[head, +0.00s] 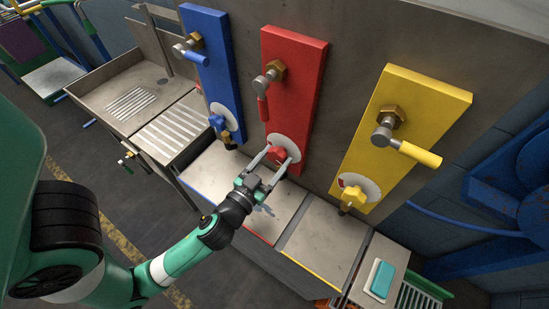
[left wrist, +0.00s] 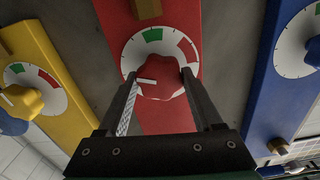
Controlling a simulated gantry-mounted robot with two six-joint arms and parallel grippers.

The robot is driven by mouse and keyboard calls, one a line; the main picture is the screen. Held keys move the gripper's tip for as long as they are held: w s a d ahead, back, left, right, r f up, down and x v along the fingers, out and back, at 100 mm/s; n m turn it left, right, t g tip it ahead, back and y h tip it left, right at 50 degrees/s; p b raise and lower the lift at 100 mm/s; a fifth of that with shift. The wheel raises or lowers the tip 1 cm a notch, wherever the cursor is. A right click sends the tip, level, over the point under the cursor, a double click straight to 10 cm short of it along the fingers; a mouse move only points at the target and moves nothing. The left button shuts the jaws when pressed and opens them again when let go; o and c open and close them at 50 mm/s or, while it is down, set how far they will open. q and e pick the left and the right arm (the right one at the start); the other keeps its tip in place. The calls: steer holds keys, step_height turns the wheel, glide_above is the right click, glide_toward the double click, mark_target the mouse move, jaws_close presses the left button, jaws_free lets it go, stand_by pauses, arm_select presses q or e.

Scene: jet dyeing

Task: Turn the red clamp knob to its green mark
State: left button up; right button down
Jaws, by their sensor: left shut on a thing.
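The red clamp knob (head: 277,154) sits on a white dial at the lower end of the red panel (head: 293,75). My left gripper (head: 271,161) reaches it from the front, with one finger on each side, and is shut on it. In the left wrist view the red knob (left wrist: 163,76) is between the fingertips (left wrist: 158,76). Its white pointer line points left in that view. The green mark (left wrist: 153,35) is at the top of the dial there, apart from the pointer, and a red mark (left wrist: 187,50) is at upper right. My right gripper is not in view.
A blue panel (head: 209,60) stands left of the red one and a yellow panel (head: 420,105) right, each with a lever and a dial knob. A red-handled lever (head: 265,88) sits above the red knob. A teal button (head: 381,279) is at lower right.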

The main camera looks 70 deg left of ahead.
arm_select(q)
steer(key=shift+m, duration=0.3)
steer(key=m+p, duration=0.1)
steer(key=m, duration=0.5)
steer(key=shift+p, duration=0.35)
steer(key=m+p, duration=0.1)
steer(key=m, duration=0.2)
steer(key=shift+m, duration=0.3)
steer(key=shift+m+p, duration=0.5)
steer(key=shift+m, duration=1.2)
steer(key=o, duration=1.4)
